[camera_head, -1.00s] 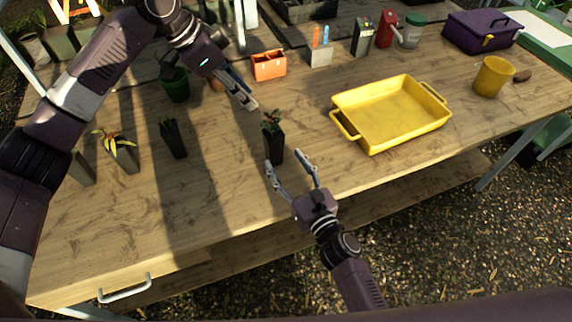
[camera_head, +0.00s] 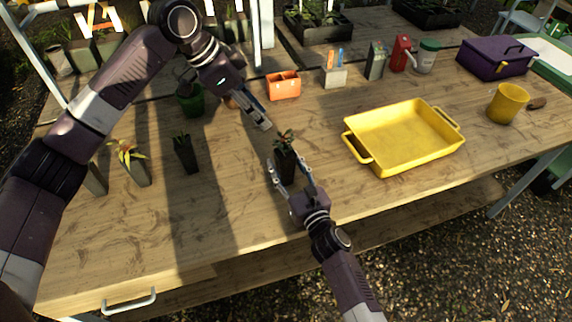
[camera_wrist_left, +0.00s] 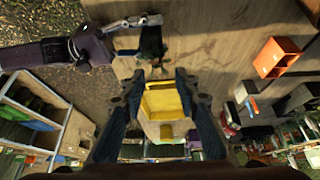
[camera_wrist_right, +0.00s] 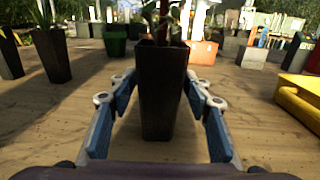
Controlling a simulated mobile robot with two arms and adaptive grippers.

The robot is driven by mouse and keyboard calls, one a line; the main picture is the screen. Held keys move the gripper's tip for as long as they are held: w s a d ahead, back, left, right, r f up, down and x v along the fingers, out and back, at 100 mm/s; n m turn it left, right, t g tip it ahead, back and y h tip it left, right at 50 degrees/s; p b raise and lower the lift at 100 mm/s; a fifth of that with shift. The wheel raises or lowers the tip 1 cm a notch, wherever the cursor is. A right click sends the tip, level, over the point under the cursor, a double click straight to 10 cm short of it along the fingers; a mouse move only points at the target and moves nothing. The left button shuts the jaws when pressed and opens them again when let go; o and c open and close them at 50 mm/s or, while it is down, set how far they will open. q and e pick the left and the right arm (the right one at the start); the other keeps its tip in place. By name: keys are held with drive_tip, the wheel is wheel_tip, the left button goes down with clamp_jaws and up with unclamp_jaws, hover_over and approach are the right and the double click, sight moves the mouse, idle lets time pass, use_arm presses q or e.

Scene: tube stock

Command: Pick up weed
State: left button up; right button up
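A tall black pot (camera_head: 287,168) with a small leafy plant (camera_head: 284,140) stands upright on the wooden table. Its green leaves and reddish stem (camera_wrist_right: 168,20) show at the top of the right wrist view. I cannot tell a weed apart from the plant. My right gripper (camera_head: 288,164) is open, with one finger on each side of the pot; the right wrist view shows small gaps beside it. My left gripper (camera_head: 266,124) is open and empty, above and to the left of the plant. The plant also shows ahead of its fingers in the left wrist view (camera_wrist_left: 155,62).
A yellow tray (camera_head: 357,155) lies to the right, with a yellow pot (camera_head: 507,103) beyond it. Several potted plants (camera_head: 186,155) stand to the left. An orange container (camera_head: 284,91) and a holder (camera_head: 334,77) stand behind. The table's front left is clear.

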drive_tip(key=c, duration=1)
use_arm(q)
drive_tip(key=shift+d+r, duration=0.1)
drive_tip(key=shift+c, duration=0.8)
drive_tip(key=n+y, duration=0.1)
drive_tip(key=y, duration=0.1)
hover_over(283, 136)
drive_tip(key=a, duration=0.2)
drive_tip(key=f, duration=0.4)
drive_tip(key=shift+s+a+f, duration=0.1)
drive_tip(key=shift+s+a, duration=0.1)
drive_tip(key=shift+s, duration=0.1)
drive_tip(key=shift+d+x, duration=0.15)
drive_tip(key=shift+x, duration=1.3)
drive_tip(key=shift+d+x, duration=0.15)
drive_tip(key=shift+x, duration=1.3)
